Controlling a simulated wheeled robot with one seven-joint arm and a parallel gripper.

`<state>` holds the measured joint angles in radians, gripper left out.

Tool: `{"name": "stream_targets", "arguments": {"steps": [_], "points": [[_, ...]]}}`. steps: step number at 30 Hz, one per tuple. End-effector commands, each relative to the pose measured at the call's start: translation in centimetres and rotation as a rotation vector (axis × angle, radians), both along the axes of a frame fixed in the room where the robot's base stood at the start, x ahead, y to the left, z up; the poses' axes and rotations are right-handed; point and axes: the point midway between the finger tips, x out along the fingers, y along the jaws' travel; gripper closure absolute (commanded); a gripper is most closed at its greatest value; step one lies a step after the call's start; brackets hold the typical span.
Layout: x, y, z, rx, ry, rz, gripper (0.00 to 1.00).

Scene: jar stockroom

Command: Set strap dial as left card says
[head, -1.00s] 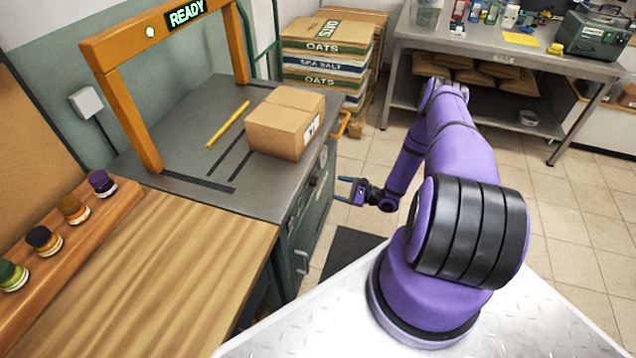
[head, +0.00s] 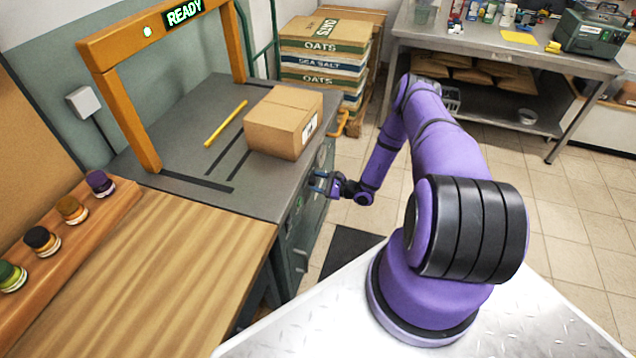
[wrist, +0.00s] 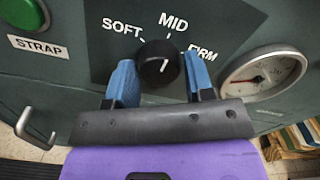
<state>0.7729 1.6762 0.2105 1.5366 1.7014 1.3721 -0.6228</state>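The strap dial (wrist: 158,64) is a round black knob on the green machine's front panel, marked SOFT, MID and FIRM. My gripper (wrist: 160,75) is open, with one blue finger on each side of the dial and small gaps visible. In the head view my gripper (head: 320,183) is at the machine's front, hiding the dial. I can make out no left card in these frames.
A STRAP plate (wrist: 38,47) with a green button (wrist: 22,13) lies left of the dial, and a round gauge (wrist: 262,75) right. A cardboard box (head: 285,122) and yellow stick (head: 226,123) rest on the machine top, under an orange arch (head: 128,115) reading READY.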

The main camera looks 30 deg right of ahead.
Motion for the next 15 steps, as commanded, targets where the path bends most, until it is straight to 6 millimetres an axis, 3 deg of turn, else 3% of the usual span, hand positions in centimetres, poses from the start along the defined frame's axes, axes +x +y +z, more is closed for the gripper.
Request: {"name": "stream_targets", "arguments": {"steps": [1, 3, 4, 15], "points": [[-0.01, -0.01, 0.0, 0.0, 0.0, 0.0, 0.64], [-0.02, -0.01, 0.0, 0.0, 0.0, 0.0, 0.8], [-0.02, -0.01, 0.0, 0.0, 0.0, 0.0, 0.83], [-0.05, -0.09, -0.01, 0.043, 0.032, -0.002, 0.83]]}}
